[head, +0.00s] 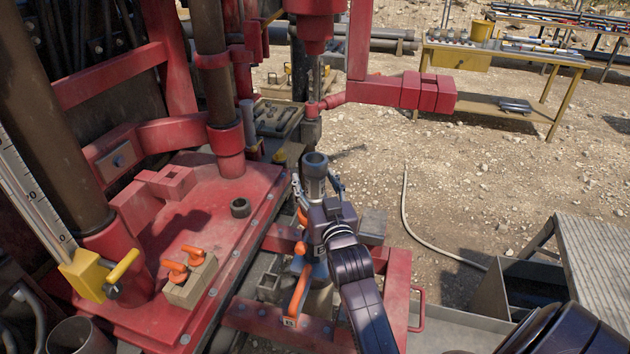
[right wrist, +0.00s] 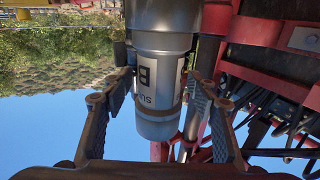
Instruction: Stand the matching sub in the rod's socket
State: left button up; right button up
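A grey steel sub (head: 315,186) with a dark open top stands upright near the middle of the head view. In the right wrist view the picture is upside down, and the sub (right wrist: 160,85) shows a white label reading "SUB B". I cannot tell whether this belongs to the sub or is the rod's socket. The gripper hides the lower end in the head view. My left gripper is out of view.
A red deck (head: 215,190) with a loose dark ring (head: 240,207) and an orange-handled block (head: 191,279) is at left. A grey spindle end (head: 311,132) hangs behind the sub. A yellow table (head: 500,105) stands at back right; gravel ground between is mostly open.

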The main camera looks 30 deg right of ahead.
jog(key=shift+f, duration=0.45)
jog(key=shift+r+v, duration=0.15)
jog(key=shift+v, duration=1.7)
jog(key=shift+r+v, duration=0.2)
jog(key=shift+v, duration=1.65)
